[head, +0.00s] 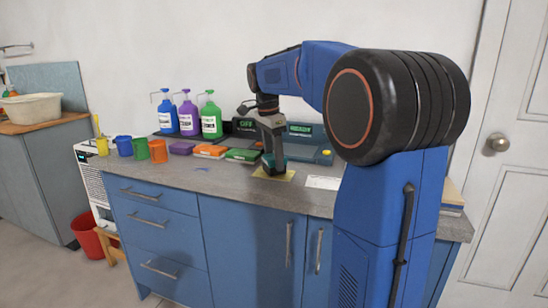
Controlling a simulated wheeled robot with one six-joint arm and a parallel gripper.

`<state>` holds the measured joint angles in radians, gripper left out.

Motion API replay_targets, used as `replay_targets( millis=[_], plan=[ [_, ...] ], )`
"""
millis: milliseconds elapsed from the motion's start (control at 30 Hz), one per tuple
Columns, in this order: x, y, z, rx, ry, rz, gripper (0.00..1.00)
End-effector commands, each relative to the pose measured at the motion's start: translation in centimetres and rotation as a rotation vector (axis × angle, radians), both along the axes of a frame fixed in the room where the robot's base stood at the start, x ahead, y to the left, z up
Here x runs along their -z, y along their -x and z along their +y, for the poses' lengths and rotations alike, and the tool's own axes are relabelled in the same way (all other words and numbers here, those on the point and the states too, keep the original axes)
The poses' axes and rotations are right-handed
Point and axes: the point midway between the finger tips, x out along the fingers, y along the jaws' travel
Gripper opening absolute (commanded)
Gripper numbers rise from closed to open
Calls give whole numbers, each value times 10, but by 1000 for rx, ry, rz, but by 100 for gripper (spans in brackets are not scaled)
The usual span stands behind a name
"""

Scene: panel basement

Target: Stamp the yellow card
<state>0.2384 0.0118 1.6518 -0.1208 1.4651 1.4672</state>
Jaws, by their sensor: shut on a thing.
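The yellow card (288,176) lies flat on the grey countertop, in front of the dark equipment. My gripper (272,150) points straight down above the card and is shut on a dark teal stamp (274,166). The stamp is upright over the middle of the card and hides part of it. Its lower end looks to be at or just above the card; I cannot tell whether they touch. A white card or sheet (322,183) with print lies to the right of the yellow card.
Purple (181,147), orange (209,151) and green (243,155) pads lie left of the card. Coloured cups (141,148) and pump bottles (187,115) stand farther left. A teal-grey device (312,145) stands behind. The front counter strip is mostly clear.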

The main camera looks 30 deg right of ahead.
Motion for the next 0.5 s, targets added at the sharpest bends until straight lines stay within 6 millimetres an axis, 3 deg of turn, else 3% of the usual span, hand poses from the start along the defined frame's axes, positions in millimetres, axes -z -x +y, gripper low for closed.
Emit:
replay_targets(
  millis=[500],
  plan=[
    [5,0,0,0,0,0,37]
  ],
)
